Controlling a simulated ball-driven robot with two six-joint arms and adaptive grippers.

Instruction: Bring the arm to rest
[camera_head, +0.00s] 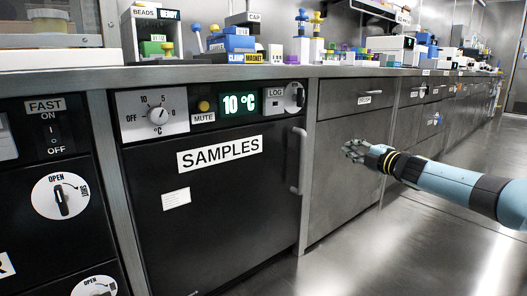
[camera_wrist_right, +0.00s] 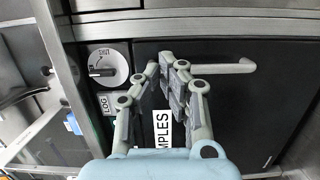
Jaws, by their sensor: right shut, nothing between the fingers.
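My right arm comes in from the right in the head view. Its gripper (camera_head: 354,151) is shut and empty, held in the air in front of the grey drawer cabinet, to the right of the SAMPLES fridge (camera_head: 240,200). The right wrist view shows the gripper's fingers (camera_wrist_right: 160,66) together, with the dark fridge door (camera_wrist_right: 255,100) and its pale bar handle (camera_wrist_right: 225,68) behind them. The fridge door looks closed; its handle (camera_head: 299,160) also shows in the head view. My left gripper is not in view.
A steel counter (camera_head: 225,73) runs above the fridge with racks, labelled boxes and coloured items on it. A round knob (camera_wrist_right: 103,67) labelled SHUT is beside the fridge door in the wrist view. Open floor (camera_head: 400,245) lies below my arm.

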